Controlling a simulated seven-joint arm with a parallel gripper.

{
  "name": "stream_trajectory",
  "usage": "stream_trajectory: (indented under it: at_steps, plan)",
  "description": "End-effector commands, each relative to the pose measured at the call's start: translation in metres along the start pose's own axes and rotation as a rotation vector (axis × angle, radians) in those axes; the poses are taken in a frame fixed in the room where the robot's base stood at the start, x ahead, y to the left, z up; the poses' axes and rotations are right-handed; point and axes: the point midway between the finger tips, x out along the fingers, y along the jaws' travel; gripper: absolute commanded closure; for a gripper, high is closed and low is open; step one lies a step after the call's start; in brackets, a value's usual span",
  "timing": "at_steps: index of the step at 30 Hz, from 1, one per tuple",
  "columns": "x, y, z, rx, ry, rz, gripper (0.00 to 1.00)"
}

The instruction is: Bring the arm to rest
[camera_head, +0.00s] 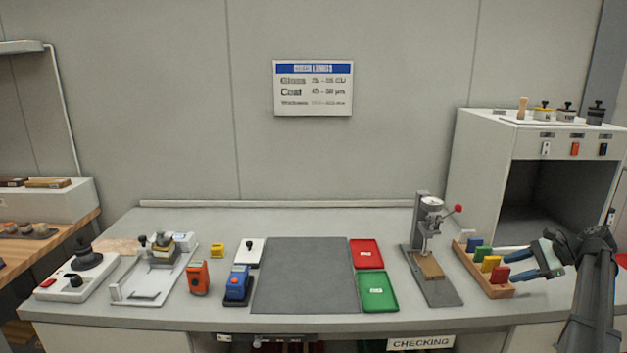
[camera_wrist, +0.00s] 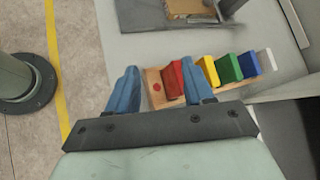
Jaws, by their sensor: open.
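My gripper (camera_head: 530,265) is at the right end of the bench in the head view, beside the wooden rack of coloured blocks. Its two blue fingers (camera_wrist: 160,92) are apart in the wrist view, with nothing held between them. The wooden rack (camera_wrist: 153,88) holds upright red (camera_wrist: 173,80), yellow (camera_wrist: 208,71), green (camera_wrist: 228,68) and blue (camera_wrist: 248,64) blocks and a white one. The right finger overlaps the rack in the wrist view. I cannot tell whether it touches.
A dial gauge stand (camera_head: 420,245) is left of the rack. A grey cabinet (camera_head: 480,150) stands behind it. An orange meter (camera_head: 198,278) and a blue one (camera_head: 237,283) are further left.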

Motion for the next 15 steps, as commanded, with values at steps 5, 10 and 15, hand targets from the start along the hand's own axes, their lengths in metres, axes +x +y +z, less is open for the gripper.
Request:
stream_trajectory:
  at_steps: [5, 10, 15]
  plan:
    - [0.016, 0.070, -0.013, 0.037, -0.013, 0.032, 0.48]
    - [0.027, 0.118, -0.020, 0.062, -0.024, 0.057, 0.48]
    - [0.041, 0.153, -0.026, 0.077, -0.035, 0.082, 0.48]
